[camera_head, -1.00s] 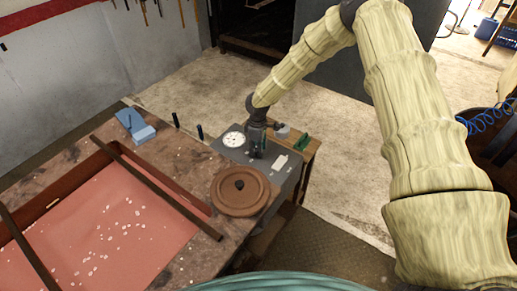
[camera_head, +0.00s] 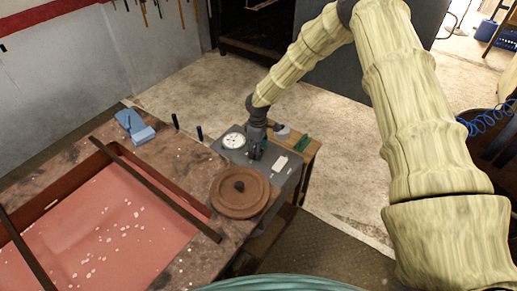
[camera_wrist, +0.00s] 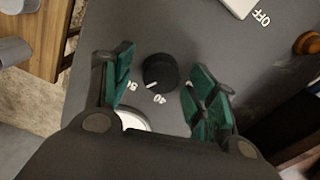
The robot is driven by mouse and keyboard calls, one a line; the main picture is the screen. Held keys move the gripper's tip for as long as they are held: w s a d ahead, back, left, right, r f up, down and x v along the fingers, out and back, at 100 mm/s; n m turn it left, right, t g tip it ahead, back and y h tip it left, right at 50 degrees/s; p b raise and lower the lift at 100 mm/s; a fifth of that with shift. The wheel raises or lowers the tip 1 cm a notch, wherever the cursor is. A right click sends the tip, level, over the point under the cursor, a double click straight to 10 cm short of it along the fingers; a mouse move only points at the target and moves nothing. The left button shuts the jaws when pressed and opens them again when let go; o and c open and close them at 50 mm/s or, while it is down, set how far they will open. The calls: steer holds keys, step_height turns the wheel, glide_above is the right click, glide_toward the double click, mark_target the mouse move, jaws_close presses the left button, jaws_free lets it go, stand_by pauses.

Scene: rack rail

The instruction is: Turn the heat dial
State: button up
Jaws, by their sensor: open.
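The heat dial (camera_wrist: 160,72) is a small round black knob with a white pointer mark, on a dark grey panel (camera_wrist: 240,60). White numbers are printed beside it in the wrist view. My gripper (camera_wrist: 160,88) is open, with one green-padded finger on each side of the dial and a visible gap on both sides. In the head view my gripper (camera_head: 256,152) is over the grey control panel (camera_head: 285,180), beside a round white gauge (camera_head: 234,140). The dial is hidden there by the gripper.
A round brown lid (camera_head: 240,192) with a dark knob lies in front of the panel. A red-floored tray (camera_head: 100,225) with scattered white pieces and dark bars fills the left. A blue object (camera_head: 135,126) lies behind it. A white plate marked OFF (camera_wrist: 238,6) is near the dial.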

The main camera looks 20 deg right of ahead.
step_height(320, 180, up, 12)
steer(key=shift+f, duration=0.15)
stand_by(0.4)
stand_by(0.3)
